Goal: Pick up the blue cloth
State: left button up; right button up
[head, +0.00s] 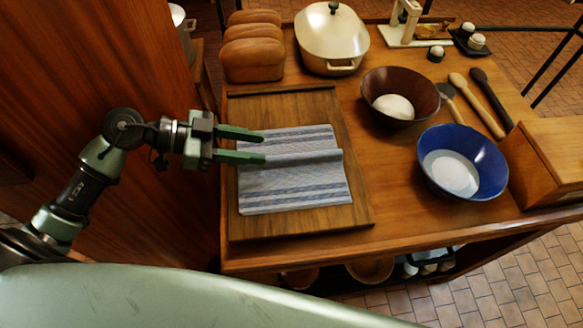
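The blue cloth (294,190) is white and grey-blue with darker blue stripes. It lies spread on a wooden board (355,212), with a raised fold running across its middle. My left gripper (264,147) reaches in from the left, its two green fingers apart and pointing right. The fingertips are over the left part of the cloth, near the left end of the fold. Nothing shows between the fingers except cloth and board behind them. Whether the fingers touch the cloth I cannot tell. My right gripper is not in view.
Bread loaves (254,55) and a cream lidded pot (331,38) stand behind the board. A brown bowl (376,79) with dough, a blue bowl (497,160), wooden utensils (478,107) and a wooden box (550,158) are to the right. A wooden wall (120,60) rises at left.

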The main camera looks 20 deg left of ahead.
aim_at(281, 157)
pick_arm(q)
jog(key=shift+f+b, duration=0.4)
jog(key=shift+f, duration=0.6)
jog(key=shift+w+d+f, duration=0.1)
jog(key=shift+w+d, duration=0.05)
jog(key=shift+d, duration=0.15)
jog(key=p+x, duration=0.1)
jog(key=x, duration=0.6)
jog(key=shift+f, duration=0.1)
grip_shut()
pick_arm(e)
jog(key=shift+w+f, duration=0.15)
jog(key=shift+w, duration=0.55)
